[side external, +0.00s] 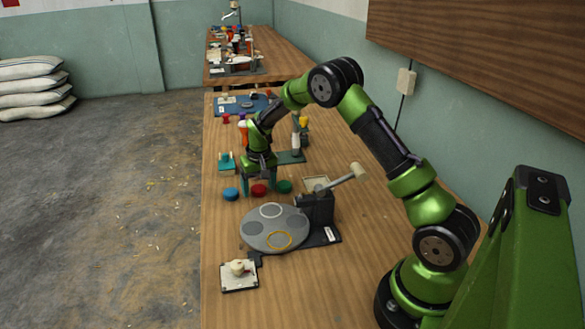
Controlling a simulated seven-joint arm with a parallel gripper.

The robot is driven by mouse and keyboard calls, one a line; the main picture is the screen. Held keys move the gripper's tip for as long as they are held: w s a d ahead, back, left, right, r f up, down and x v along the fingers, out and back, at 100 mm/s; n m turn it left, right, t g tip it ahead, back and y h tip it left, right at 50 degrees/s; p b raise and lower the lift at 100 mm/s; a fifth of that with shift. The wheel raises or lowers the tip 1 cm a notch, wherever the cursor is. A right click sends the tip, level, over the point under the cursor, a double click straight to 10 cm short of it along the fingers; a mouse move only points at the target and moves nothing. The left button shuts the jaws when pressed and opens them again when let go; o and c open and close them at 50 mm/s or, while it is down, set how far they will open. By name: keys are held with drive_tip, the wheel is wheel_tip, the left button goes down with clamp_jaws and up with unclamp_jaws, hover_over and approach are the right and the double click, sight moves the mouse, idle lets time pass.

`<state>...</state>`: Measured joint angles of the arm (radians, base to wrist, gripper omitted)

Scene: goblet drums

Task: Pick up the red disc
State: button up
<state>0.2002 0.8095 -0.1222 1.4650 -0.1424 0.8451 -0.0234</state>
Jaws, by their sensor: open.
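The red disc (259,191) stands on the wooden table, between a blue disc (231,194) on its left and a green disc (284,186) on its right. One finger shows to each side of the disc's upper part. The fingers look open and empty. I cannot tell from this one view whether they touch the disc or hang slightly above or behind it.
A grey round plate (260,228) with a white ring and a yellow ring stands in front, beside a dark lever device (317,209). A small white-topped base (239,276) is nearer. Colored pieces and a blue board (238,107) are behind. The table's left edge is close to the blue disc.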

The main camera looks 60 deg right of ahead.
drive_tip(key=c, duration=1.1)
drive_tip(key=shift+r, duration=0.15)
